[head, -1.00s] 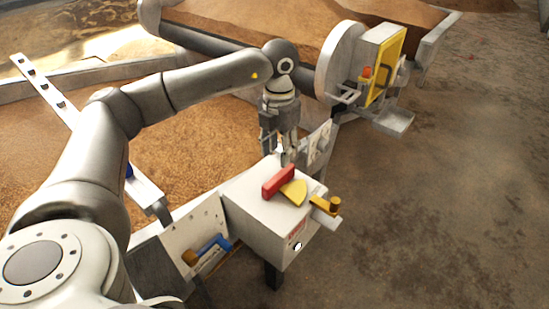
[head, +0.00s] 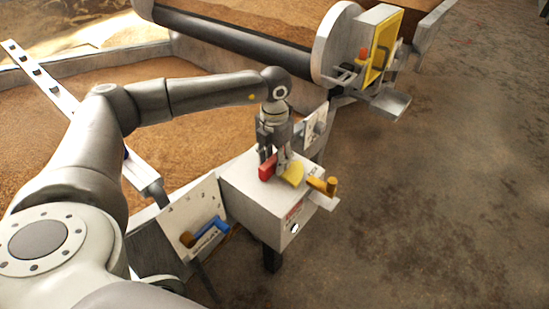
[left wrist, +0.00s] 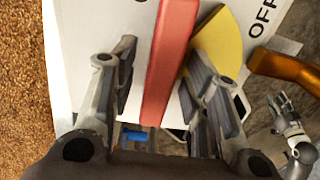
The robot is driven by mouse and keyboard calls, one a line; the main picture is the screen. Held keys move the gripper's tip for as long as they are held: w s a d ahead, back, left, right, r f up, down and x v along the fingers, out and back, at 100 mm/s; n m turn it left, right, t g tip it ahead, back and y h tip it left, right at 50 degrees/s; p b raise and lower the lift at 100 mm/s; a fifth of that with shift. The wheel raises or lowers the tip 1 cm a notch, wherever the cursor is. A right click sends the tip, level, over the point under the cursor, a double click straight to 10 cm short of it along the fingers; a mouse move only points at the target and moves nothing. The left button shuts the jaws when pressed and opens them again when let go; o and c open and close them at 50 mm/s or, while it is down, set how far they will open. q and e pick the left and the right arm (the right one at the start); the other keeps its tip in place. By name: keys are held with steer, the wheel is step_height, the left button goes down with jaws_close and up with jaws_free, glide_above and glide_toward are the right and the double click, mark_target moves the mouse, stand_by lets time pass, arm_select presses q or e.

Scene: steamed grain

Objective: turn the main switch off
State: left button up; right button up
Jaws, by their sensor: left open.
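The main switch is a red handle (head: 267,168) with a yellow sector plate (head: 293,174) beside it, on top of a white box (head: 260,197). My left gripper (head: 275,163) points down over the handle. In the left wrist view, the red handle (left wrist: 170,65) runs between the two open fingers (left wrist: 160,95), with a finger on either side. The yellow plate (left wrist: 222,42) lies to its right, and the letters OFF (left wrist: 264,18) show on the box beyond it. I cannot tell whether the fingers touch the handle. My right gripper (left wrist: 285,115) seems to show at the right of the left wrist view.
An orange-yellow lever (head: 322,185) sticks out at the box's right side. A panel with a blue handle (head: 211,231) stands at the left. A grain drum machine with a yellow-framed panel (head: 383,45) stands behind. The floor at right is clear.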

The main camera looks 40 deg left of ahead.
arm_select(q)
jaws_close()
